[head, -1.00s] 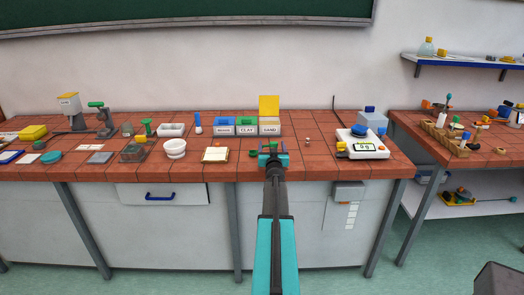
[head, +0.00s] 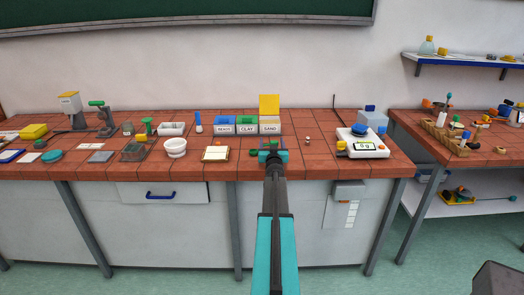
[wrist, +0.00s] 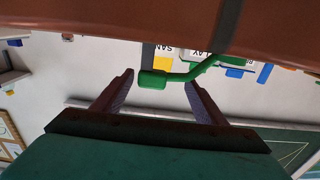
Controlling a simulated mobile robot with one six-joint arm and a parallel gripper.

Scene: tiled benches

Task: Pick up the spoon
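The green spoon (wrist: 190,74) shows in the wrist view, a bent green rod with a thick rounded end. That end lies across the gap between the fingertips of my gripper (wrist: 162,82). The fingers stand wide apart, and I see no clear contact with the spoon. The spoon's far part is hidden behind the bench edge in this view. In the head view my gripper (head: 272,157) is at the bench's front edge, below the labelled bins. A small green bit shows at it, but my arm hides most of the spoon there.
The CLAY bin (head: 247,129) and the SAND bin (head: 270,129) with its raised yellow lid stand behind my gripper. A white-and-yellow tray (head: 215,154) lies to the left. A balance (head: 362,148) stands to the right, with mostly bare tiles between.

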